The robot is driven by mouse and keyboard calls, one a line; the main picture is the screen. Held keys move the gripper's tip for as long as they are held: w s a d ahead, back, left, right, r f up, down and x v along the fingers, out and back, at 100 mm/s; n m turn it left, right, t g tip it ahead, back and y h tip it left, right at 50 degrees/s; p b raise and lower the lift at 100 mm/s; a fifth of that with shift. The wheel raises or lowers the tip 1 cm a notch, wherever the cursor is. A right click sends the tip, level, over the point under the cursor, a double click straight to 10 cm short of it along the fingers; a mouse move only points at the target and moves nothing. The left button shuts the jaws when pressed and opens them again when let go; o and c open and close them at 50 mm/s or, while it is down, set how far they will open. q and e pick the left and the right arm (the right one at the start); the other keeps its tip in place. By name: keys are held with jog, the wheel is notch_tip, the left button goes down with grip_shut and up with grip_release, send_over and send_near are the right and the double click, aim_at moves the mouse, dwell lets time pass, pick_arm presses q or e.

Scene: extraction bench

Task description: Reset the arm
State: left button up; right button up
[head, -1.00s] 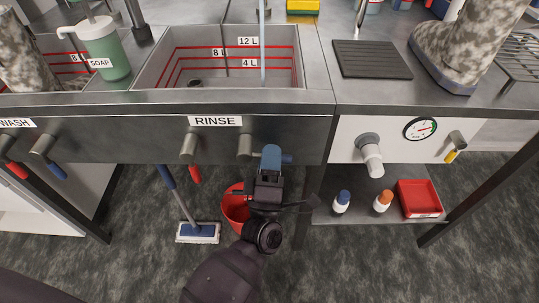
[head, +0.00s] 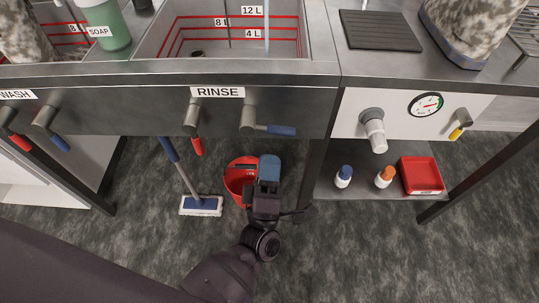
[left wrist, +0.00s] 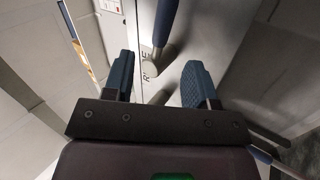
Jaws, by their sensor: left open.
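My left gripper (head: 269,168) is open and empty in the head view. It is in front of the rinse sink and below its front panel, over the red bucket. In the left wrist view its two blue fingers (left wrist: 160,80) stand apart, with the sink front and a blue lever (left wrist: 166,22) beyond them. The blue rinse lever (head: 272,129) points right in the head view, and the gripper is apart from it. The red rinse lever (head: 197,146) hangs down. My right gripper does not show.
The rinse sink (head: 150,70) and steel bench edge lie above the gripper. A red bucket (head: 240,182) and a mop (head: 201,206) are on the floor. A lower shelf (head: 350,191) at right holds two small bottles and a red tray (head: 420,176). The floor in front is clear.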

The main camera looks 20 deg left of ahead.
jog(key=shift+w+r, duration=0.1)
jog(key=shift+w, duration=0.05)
pick_arm(q)
jog(key=s+a+f+m+g+h+p, duration=0.1)
jog(key=s+a+m+g+h+p, duration=0.1)
jog(key=s+a+m+g+p, duration=0.4)
jog(key=s+a+f+m+g+h+p, duration=0.1)
jog(key=s+a+m+g+h+p, duration=0.1)
jog(key=s+a+m+g+p, duration=0.4)
jog(key=s+a+m, duration=0.2)
jog(key=s+m, duration=0.1)
jog(key=s, duration=0.2)
jog(key=s+a+m+g, duration=0.1)
jog(key=s+a+m, duration=0.1)
jog(key=s+m, duration=0.2)
jog(key=shift+s+a+f, duration=0.15)
jog(key=shift+s+a, duration=0.15)
jog(key=shift+s, duration=0.3)
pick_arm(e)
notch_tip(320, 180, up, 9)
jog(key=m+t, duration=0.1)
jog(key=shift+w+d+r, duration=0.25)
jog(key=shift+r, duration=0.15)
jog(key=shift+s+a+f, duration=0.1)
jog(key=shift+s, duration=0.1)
